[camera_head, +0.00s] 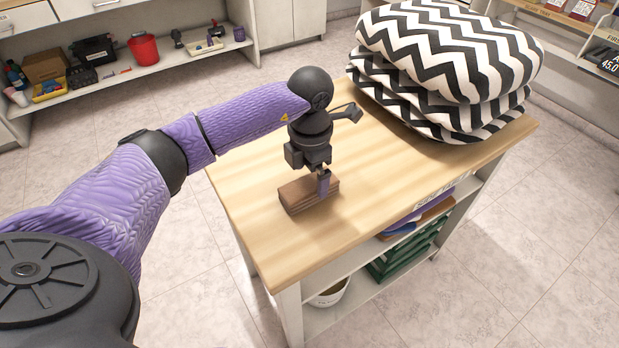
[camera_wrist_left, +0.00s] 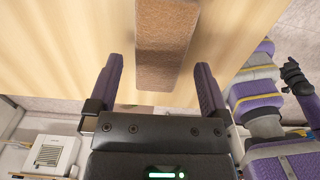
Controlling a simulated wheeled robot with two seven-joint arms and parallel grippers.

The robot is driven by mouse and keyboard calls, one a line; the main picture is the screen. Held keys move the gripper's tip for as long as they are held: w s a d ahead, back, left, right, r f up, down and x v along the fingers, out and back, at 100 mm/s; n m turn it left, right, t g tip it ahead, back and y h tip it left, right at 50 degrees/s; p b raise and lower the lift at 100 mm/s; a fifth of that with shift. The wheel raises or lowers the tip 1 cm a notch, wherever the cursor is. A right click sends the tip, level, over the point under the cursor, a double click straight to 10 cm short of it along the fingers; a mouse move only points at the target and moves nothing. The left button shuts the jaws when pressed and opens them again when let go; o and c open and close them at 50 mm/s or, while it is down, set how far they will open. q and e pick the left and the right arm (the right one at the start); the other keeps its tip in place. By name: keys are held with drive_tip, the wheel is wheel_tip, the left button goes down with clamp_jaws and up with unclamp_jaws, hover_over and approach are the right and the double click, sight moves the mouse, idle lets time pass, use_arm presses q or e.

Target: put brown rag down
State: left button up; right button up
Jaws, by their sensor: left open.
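The brown rag (camera_head: 297,193) is a folded, block-shaped piece lying on the wooden table top (camera_head: 262,238) near its left side. My left gripper (camera_head: 323,184) points down at the rag's right end, with one finger seen in front of it. In the left wrist view, the rag (camera_wrist_left: 164,45) lies lengthwise between the two spread purple fingers of the left gripper (camera_wrist_left: 158,68). Gaps show between the rag and both fingers. The left gripper is open. Its other finger is hidden in the head view. I do not make out my right gripper.
A stack of black-and-white zigzag cushions (camera_head: 445,55) covers the table's far right part. The table's front and middle are clear. Shelves below hold green crates (camera_head: 400,252) and a white bucket (camera_head: 328,294). A red bucket (camera_head: 143,48) stands on a back shelf.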

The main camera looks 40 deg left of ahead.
sight(310, 184)
use_arm(q)
wheel_tip(310, 184, up, 9)
drive_tip(key=p, duration=0.2)
use_arm(e)
drive_tip(key=r, duration=0.3)
drive_tip(key=shift+a+r, duration=0.15)
drive_tip(key=shift+a, duration=0.25)
drive_tip(key=shift+w, duration=0.4)
drive_tip(key=shift+w+d, duration=0.2)
drive_tip(key=shift+d, duration=0.1)
drive_tip(key=shift+s+d, duration=0.1)
drive_tip(key=shift+s, duration=0.05)
